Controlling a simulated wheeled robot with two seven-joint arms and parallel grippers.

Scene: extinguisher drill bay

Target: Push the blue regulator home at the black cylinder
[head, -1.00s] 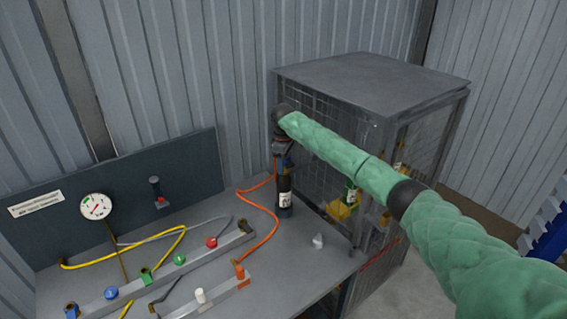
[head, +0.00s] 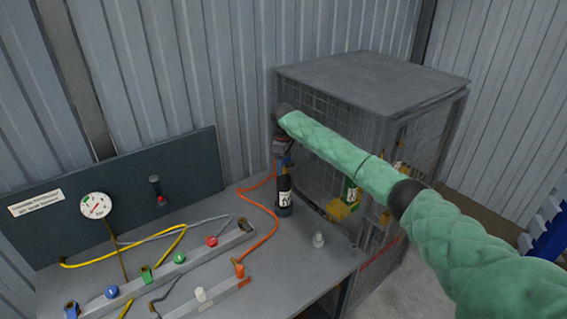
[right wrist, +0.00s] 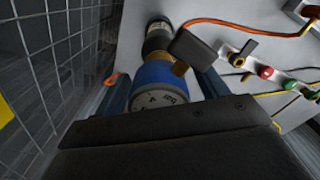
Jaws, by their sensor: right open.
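The black cylinder (head: 285,198) stands upright on the bench beside the mesh cage, with a pale label on its side. The blue regulator (head: 286,161) is at its top, below my right gripper, and is partly hidden in the head view. In the right wrist view the regulator (right wrist: 152,84) has a blue body and a round marked face turned to the camera. The black cylinder (right wrist: 158,38) lies beyond it, roughly in line. My right gripper (right wrist: 163,88) is open, with one finger on each side of the regulator. Contact and full seating cannot be told. My left gripper is not in view.
The mesh cage (head: 372,72) stands close on the right. An orange hose (head: 277,222) curves left of the cylinder. A small pale fitting (head: 318,240) stands in front of it. Rails with coloured knobs (head: 180,258) and a gauge (head: 95,205) are at left.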

